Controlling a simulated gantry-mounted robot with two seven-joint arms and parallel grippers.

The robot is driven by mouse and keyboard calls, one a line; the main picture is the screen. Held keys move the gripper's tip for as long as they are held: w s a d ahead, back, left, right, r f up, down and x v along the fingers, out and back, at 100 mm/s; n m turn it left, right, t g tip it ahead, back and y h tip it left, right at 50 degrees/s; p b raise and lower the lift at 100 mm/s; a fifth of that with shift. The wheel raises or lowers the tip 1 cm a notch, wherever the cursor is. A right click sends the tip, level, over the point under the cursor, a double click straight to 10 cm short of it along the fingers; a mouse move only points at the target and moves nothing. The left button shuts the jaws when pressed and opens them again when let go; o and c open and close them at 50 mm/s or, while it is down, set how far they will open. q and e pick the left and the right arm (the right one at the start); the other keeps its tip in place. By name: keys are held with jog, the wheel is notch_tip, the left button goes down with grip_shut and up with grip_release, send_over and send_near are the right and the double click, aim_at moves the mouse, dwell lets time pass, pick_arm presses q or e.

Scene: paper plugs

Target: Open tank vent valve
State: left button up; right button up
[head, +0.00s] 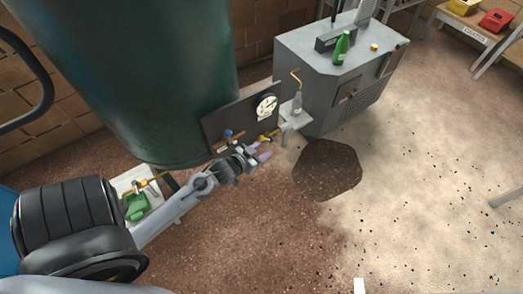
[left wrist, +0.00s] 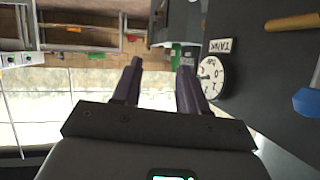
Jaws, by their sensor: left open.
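A dark panel (head: 240,112) stands in front of the large green tank (head: 140,70). It carries a round white gauge (head: 266,107), a blue-handled valve (head: 227,135) and a yellow-handled brass valve (head: 264,138). I cannot tell which valve is the tank vent. My left gripper (head: 263,153) is open and seems empty, just below the yellow handle; contact is not clear. In the left wrist view, the gauge (left wrist: 210,77) with a TANK label (left wrist: 221,45) is right of my fingers (left wrist: 160,66), and the blue handle (left wrist: 308,101) is at the right edge. My right gripper is not in view.
A grey machine cabinet (head: 325,90) with a green bottle (head: 341,47) stands right of the panel. A green-handled valve (head: 136,206) is low at left. A dark patch (head: 327,170) marks the floor. Open floor lies to the right.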

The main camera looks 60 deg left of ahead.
aim_at(261, 137)
pick_arm(q)
jog(key=a+f+n+t+y+b, duration=0.1)
jog(key=a+f+t+b, duration=0.1)
jog(key=a+f+b, duration=0.45)
jog(key=a+f+t+y+b, duration=0.15)
jog(key=a+f+b, duration=0.25)
jog(key=f+b, duration=0.5)
jog(key=shift+n+t+h, duration=0.25)
jog(key=shift+n+t, duration=0.05)
jog(key=shift+t, duration=0.25)
jog(key=b+x, duration=0.2)
jog(key=x, duration=0.3)
jog(key=b+x, duration=0.2)
jog(key=x, duration=0.3)
jog(key=shift+a+f+b, duration=0.2)
jog(key=shift+a+b, duration=0.05)
jog(key=shift+b, duration=0.05)
grip_shut()
